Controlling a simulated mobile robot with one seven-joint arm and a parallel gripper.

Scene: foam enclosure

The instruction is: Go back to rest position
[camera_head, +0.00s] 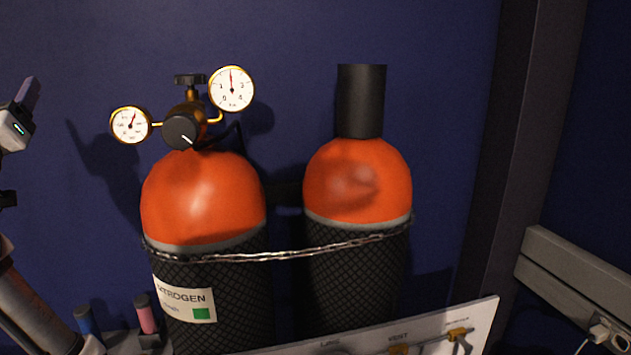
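My gripper (28,94) is at the left edge, pointing up and away from the cylinders. A white wrist part with a teal light is below it. One dark purple-grey finger-like part shows, so I cannot tell whether it is open or shut. Nothing is visibly held in it. Part of my arm shows lower down at the left edge. The gripper is apart from the left gas cylinder (205,200), which has an orange top and a nitrogen label.
The left cylinder carries a brass regulator (187,125) with two gauges. A second orange-topped cylinder (357,190) has a black cap. A chain (270,256) spans both. A white valve panel (480,330) stands in front.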

